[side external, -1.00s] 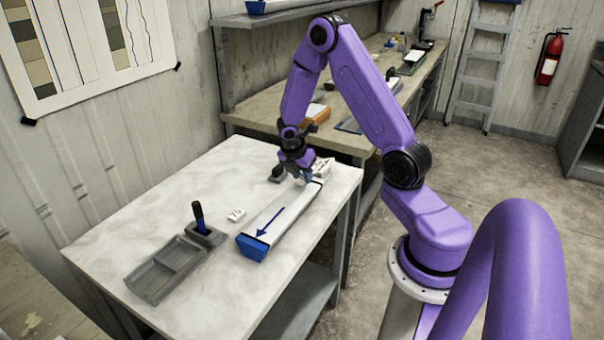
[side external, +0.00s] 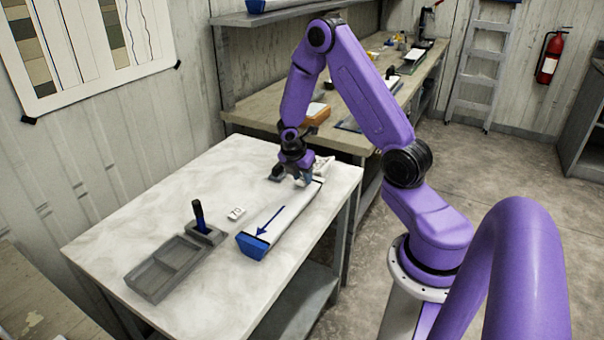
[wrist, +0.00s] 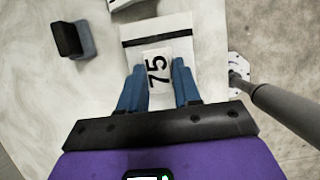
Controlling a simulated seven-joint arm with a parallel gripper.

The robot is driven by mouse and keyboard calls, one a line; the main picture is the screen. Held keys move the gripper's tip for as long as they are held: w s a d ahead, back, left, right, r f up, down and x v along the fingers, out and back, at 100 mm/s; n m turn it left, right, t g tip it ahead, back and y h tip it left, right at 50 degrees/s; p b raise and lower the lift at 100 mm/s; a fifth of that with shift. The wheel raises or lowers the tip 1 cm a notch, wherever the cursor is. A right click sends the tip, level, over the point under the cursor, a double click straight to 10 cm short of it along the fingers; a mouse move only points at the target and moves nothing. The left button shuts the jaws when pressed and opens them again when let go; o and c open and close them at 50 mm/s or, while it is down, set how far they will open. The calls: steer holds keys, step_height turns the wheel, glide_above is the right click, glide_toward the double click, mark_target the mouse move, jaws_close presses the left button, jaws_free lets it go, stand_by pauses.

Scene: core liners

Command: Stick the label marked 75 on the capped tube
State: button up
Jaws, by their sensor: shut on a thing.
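The label marked 75 (wrist: 158,70) is a small white piece with black digits, between the blue fingers of my gripper (wrist: 158,66). My gripper is shut on it, over the white tube's far end; I cannot tell whether the label touches the tube. The capped tube (side external: 283,212) lies on the table, with a blue cap (side external: 252,246) at its near end and a blue arrow pointing toward that cap. In the wrist view, the tube (wrist: 175,24) shows a black band across it just beyond the label. In the side view, my gripper (side external: 302,181) hides the label.
Another white label (side external: 236,213), apparently marked 70, lies left of the tube. A grey compartment tray (side external: 163,270) and a dark marker (side external: 199,215) in a holder are at the table's left. A dark block (wrist: 72,40) stands beside the tube.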

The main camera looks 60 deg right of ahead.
steer(key=shift+f, duration=0.65)
steer(key=o, duration=1.5)
steer(key=shift+r, duration=0.1)
steer(key=shift+r, duration=3.4)
steer(key=shift+a, duration=0.1)
